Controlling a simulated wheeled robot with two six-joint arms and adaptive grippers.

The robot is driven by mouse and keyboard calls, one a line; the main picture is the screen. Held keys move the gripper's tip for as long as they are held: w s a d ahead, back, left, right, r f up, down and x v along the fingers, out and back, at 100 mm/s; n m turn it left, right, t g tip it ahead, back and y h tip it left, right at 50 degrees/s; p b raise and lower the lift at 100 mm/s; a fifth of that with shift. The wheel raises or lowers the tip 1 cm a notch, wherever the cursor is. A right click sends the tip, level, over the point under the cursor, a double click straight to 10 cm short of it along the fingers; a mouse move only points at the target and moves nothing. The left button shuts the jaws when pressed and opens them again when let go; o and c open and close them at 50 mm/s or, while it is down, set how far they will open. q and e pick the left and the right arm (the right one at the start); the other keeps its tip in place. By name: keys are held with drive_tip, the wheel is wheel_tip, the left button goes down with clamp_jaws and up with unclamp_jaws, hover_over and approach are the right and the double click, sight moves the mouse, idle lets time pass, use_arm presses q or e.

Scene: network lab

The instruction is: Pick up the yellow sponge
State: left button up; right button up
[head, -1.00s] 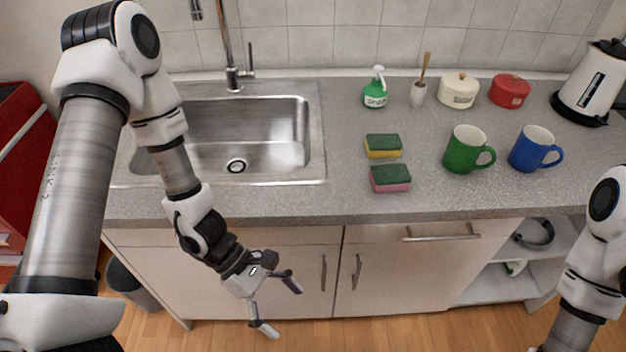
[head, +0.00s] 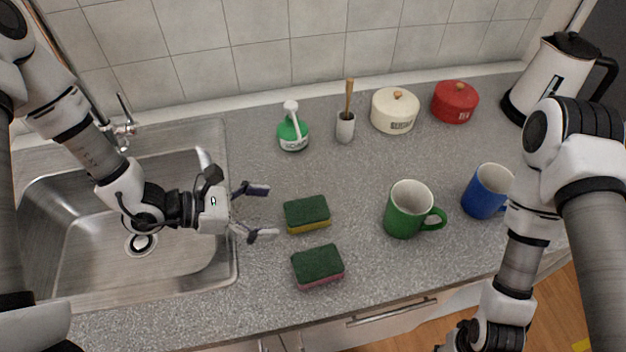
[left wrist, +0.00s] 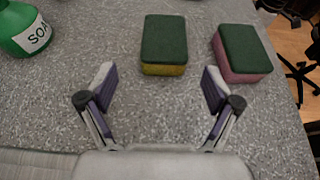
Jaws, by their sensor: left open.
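The yellow sponge (head: 307,215), with a dark green top, lies flat on the grey counter right of the sink. In the left wrist view the yellow sponge (left wrist: 164,46) lies ahead of the fingers, roughly centred between them. My left gripper (head: 262,212) is open and empty just left of the yellow sponge, apart from it. Its two fingers (left wrist: 158,88) also show in the left wrist view. A pink sponge (head: 318,267) with the same green top lies close in front of the yellow one. My right arm is at the right, but its gripper is out of view.
A green soap bottle (head: 293,134) and a brush holder (head: 345,127) stand behind the sponges. A green mug (head: 407,210) and blue mug (head: 484,192) stand to the right. The sink (head: 234,250) is on the left. White and red pots and a kettle stand at the back right.

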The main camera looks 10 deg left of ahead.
sight(287, 214)
use_arm(q)
drive_tip(key=shift+w+d+f, duration=0.15)
drive_tip(key=shift+d+f, duration=0.05)
drive_tip(key=shift+d, duration=0.2)
drive_tip(key=shift+s+d+r, duration=0.1)
drive_tip(key=shift+s+d, duration=0.35)
drive_tip(key=shift+d, duration=0.3)
drive_tip(key=shift+w+d+p, duration=0.1)
drive_tip(key=shift+d+p, duration=0.25)
drive_tip(key=w+d+f, duration=0.1)
drive_tip(key=w+d+f+p, duration=0.1)
drive_tip(key=shift+w+d+f, duration=0.2)
drive_tip(key=shift+w+d, duration=0.15)
drive_tip(key=shift+d, duration=0.3)
drive_tip(key=shift+s, duration=0.2)
use_arm(e)
drive_tip(key=shift+s+r, duration=0.3)
drive_tip(key=shift+r, duration=0.3)
drive_tip(key=shift+s+r, duration=0.25)
drive_tip(key=shift+r, duration=0.3)
use_arm(q)
drive_tip(key=shift+w+a, duration=0.1)
drive_tip(key=shift+w, duration=0.05)
drive_tip(key=c, duration=0.8)
